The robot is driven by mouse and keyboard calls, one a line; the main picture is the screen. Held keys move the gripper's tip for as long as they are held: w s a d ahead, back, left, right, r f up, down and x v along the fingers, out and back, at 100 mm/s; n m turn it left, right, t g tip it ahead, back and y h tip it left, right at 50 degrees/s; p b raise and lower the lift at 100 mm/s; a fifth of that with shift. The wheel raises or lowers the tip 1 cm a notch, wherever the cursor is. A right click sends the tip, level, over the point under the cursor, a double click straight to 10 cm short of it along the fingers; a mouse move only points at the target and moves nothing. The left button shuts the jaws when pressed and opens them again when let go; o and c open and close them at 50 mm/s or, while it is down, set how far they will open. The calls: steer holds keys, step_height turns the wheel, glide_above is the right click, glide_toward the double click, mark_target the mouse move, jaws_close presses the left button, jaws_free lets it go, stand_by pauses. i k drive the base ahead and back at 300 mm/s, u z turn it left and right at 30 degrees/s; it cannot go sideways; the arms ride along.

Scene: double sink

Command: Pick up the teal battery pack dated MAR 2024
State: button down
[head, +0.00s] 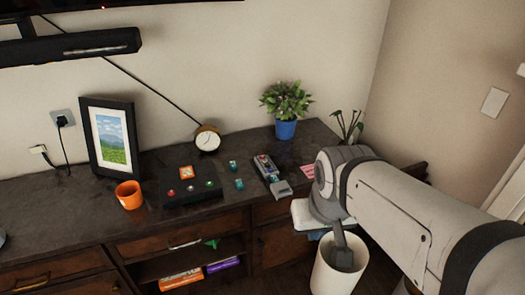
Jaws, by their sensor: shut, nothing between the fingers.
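Two small teal blocks that look like battery packs lie on the dark countertop, one farther back (233,166) and one nearer (239,184). A bit of teal also shows by the grey device (266,167), at its near end. Any date print is too small to read, so I cannot tell which pack says MAR 2024. My gripper (343,258) is shut and empty. It points down in front of the counter, over or in the white bin, to the right of the packs and well apart from them.
A black box (187,187) with coloured buttons stands left of the packs. An orange mug (129,195), a picture frame (110,139), a clock (207,138) and a potted plant (286,108) stand around. The white bin (330,279) is below the counter edge. My arm hides the counter's right end.

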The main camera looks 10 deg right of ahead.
mark_target(274, 178)
steer(key=u, duration=0.05)
steer(key=i, duration=1)
steer(key=z, duration=1.65)
steer(key=k, duration=1.3)
steer(key=u, duration=0.85)
steer(key=i, duration=0.7)
steer(key=z, duration=0.05)
